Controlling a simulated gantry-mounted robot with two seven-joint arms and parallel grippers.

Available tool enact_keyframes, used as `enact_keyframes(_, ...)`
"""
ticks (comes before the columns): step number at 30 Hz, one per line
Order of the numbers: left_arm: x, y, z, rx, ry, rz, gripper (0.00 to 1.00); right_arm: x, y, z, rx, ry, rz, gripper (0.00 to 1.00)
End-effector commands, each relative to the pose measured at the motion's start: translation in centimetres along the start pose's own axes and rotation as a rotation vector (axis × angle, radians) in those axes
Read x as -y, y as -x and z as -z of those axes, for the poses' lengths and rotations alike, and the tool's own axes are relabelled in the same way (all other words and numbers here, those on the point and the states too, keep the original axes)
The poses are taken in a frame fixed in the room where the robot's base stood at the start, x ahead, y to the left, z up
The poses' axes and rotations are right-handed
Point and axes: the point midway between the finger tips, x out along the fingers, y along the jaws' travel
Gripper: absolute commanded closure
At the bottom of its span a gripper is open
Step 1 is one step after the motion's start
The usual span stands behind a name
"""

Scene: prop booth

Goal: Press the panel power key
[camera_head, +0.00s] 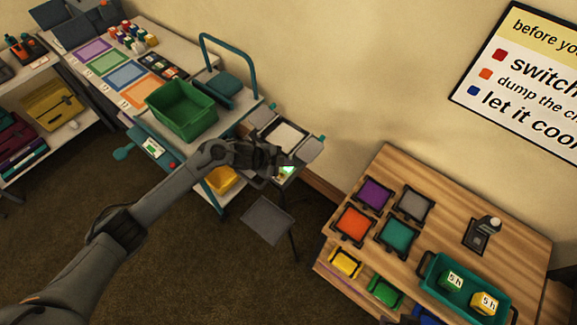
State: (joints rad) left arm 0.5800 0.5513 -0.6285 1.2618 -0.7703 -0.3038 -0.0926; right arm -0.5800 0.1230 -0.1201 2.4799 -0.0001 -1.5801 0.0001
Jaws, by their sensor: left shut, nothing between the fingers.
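A dark-framed unit with a pale top (284,134) stands against the wall beside the cart. A small green-lit spot (288,170) shows on its near side. My left gripper (280,164) is shut and empty, right at the green spot. Whether it touches the unit cannot be told. The gripper hides part of the unit's front, and I cannot make out a power key there. A teal panel with a small pale display (153,147) and a red button (172,166) is on the cart's front. My right gripper is not in view.
The cart holds a green bin (181,113) and a tall teal handle (229,60). A grey seat-like plate (268,220) stands below the unit. A wooden table (446,234) with coloured pads and a teal tray (429,277) is at right.

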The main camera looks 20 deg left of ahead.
Motion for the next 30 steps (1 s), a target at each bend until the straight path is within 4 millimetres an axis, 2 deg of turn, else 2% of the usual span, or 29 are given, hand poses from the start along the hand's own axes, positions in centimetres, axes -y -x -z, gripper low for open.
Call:
enact_keyframes(18,2.9,3.9,2.9,0.000,-0.001,0.000,1.00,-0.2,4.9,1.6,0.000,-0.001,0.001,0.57)
enact_keyframes(30,3.0,4.1,3.0,0.000,-0.001,0.000,1.00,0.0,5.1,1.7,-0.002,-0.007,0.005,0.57)
